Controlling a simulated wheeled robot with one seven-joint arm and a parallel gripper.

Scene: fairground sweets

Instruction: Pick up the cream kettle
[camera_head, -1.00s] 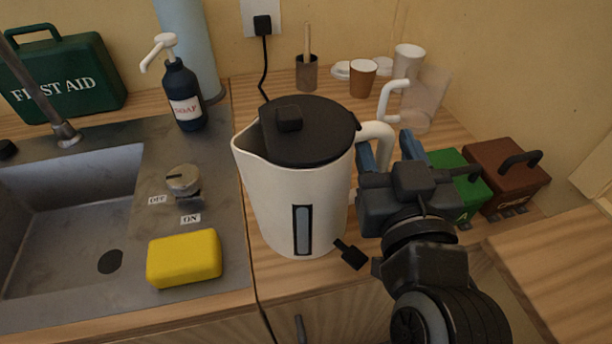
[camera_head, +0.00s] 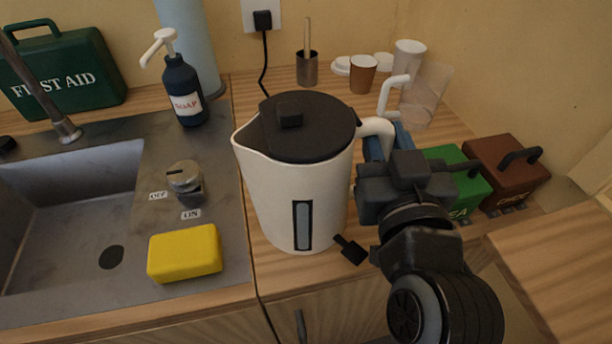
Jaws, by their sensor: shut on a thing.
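The cream kettle (camera_head: 272,205) stands upright on the wooden counter, right of the sink. It has a black lid (camera_head: 305,128), a spout at the left and a dark level window at the front. Its cream handle (camera_head: 376,127) curves out to the right. My gripper (camera_head: 388,145) is at the handle from the right, with its blue fingers shut on it. The lower handle and much of the fingers are hidden behind the gripper body.
A clear jug (camera_head: 428,95) and paper cups (camera_head: 363,75) stand behind the handle. A green box (camera_head: 455,180) and a brown box (camera_head: 506,170) are right of my gripper. A yellow sponge (camera_head: 185,254) lies left of the kettle, by the sink (camera_head: 80,230). A soap bottle (camera_head: 182,90) stands behind.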

